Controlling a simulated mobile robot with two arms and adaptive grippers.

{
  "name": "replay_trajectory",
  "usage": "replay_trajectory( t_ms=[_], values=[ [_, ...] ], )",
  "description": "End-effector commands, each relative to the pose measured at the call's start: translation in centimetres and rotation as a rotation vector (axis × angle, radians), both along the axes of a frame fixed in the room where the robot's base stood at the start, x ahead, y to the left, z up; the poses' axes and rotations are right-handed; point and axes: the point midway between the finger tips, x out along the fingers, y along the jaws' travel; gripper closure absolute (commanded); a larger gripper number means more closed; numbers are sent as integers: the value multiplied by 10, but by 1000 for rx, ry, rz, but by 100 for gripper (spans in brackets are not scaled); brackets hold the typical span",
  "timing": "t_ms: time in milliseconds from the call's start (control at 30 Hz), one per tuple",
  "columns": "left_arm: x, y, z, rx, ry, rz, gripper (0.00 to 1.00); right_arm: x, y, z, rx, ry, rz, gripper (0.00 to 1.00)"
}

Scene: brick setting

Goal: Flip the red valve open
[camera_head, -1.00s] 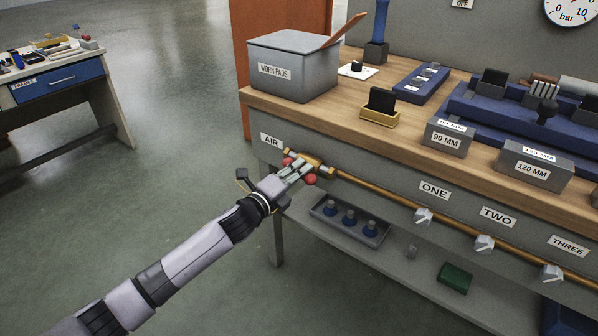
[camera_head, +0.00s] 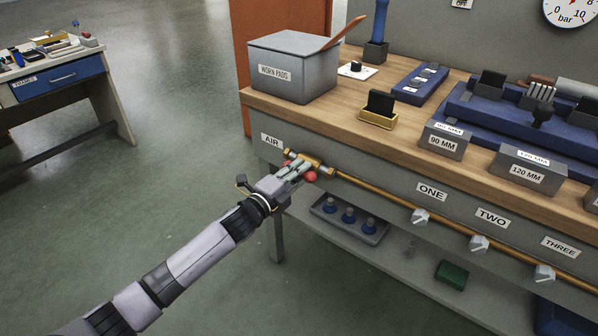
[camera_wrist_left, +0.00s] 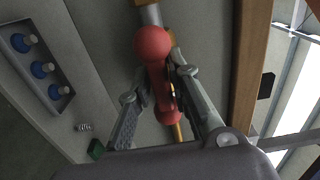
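The red valve handle is a bar with rounded ends on the brass air pipe under the bench edge. In the head view, one red end (camera_head: 310,176) shows beside my left gripper (camera_head: 289,168); most of the rest is hidden by the fingers. In the left wrist view the red handle (camera_wrist_left: 155,75) runs lengthwise between the two fingers of the left gripper (camera_wrist_left: 160,72). The fingers stand apart on either side of it, close to its sides; contact is not clear. A brass valve body (camera_head: 318,163) shows just beyond the fingers. My right gripper is not in view.
The AIR label (camera_head: 271,141) is above left of the valve. The brass pipe (camera_head: 375,190) runs right to several white taps. A blue-plugged tray (camera_head: 346,218) sits on the shelf below. The wooden bench top (camera_head: 345,121) overhangs above. Open floor lies to the left.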

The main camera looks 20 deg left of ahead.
Motion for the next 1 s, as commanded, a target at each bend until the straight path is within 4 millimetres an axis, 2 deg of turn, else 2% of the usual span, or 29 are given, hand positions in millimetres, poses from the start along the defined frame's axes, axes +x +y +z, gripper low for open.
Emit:
replay_trajectory(
  t_ms=[200, 467, 567, 667, 1000],
  values=[
    [0, 0, 0, 2, -2, 0, 67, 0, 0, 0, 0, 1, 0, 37],
    [-1, 0, 1, 3, -2, -1, 67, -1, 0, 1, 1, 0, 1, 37],
    [-7, 3, 0, 4, -1, -1, 67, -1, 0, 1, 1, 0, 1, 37],
    [-20, 7, -1, 4, 0, -2, 67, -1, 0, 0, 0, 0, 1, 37],
    [-86, 31, -1, 3, 1, -1, 67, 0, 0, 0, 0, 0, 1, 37]
  ],
)
